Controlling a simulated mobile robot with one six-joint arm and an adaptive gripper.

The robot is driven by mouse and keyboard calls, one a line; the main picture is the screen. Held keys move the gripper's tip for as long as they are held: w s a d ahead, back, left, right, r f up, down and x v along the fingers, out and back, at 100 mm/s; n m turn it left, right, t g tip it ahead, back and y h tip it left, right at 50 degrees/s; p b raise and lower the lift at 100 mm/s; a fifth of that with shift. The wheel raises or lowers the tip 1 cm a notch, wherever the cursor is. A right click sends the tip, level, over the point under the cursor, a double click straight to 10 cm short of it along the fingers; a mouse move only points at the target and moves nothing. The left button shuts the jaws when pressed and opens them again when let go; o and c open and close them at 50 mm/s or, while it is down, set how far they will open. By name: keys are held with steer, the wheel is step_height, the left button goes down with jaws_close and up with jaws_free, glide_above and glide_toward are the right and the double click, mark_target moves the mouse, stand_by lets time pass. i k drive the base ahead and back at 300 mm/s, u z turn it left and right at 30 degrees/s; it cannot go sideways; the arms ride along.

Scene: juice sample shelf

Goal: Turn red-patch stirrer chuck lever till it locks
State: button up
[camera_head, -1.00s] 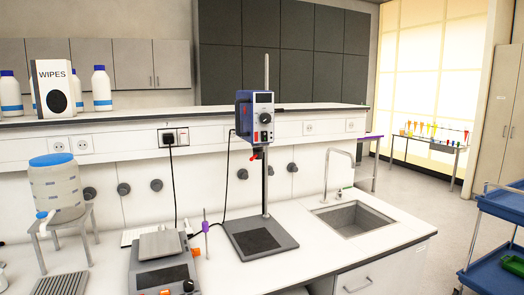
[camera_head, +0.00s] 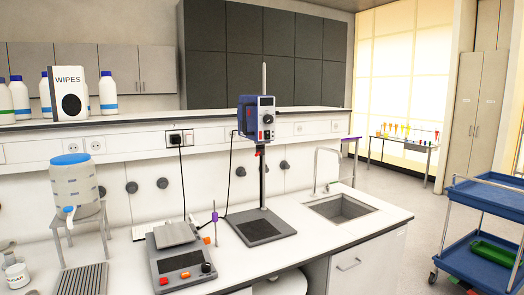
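The overhead stirrer (camera_head: 256,120) is a blue and grey box with a front dial, clamped on a tall rod that rises from a dark base plate (camera_head: 260,226) on the white bench. A small red part (camera_head: 259,151) shows under the stirrer head, where the chuck would be; it is too small to tell the lever's shape or angle. My gripper is not in this view.
A hotplate device (camera_head: 181,258) with coloured knobs stands left of the stirrer, with a purple-topped stick (camera_head: 214,217) beside it. A water container (camera_head: 76,187) is on a stand at left. A sink (camera_head: 341,208) lies to the right. A blue cart (camera_head: 487,215) stands on the floor at right.

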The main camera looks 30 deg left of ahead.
mark_target(260, 149)
steer(key=z, duration=0.05)
steer(key=k, duration=1.45)
steer(key=u, duration=1.05)
steer(key=i, duration=1)
steer(key=u, duration=0.05)
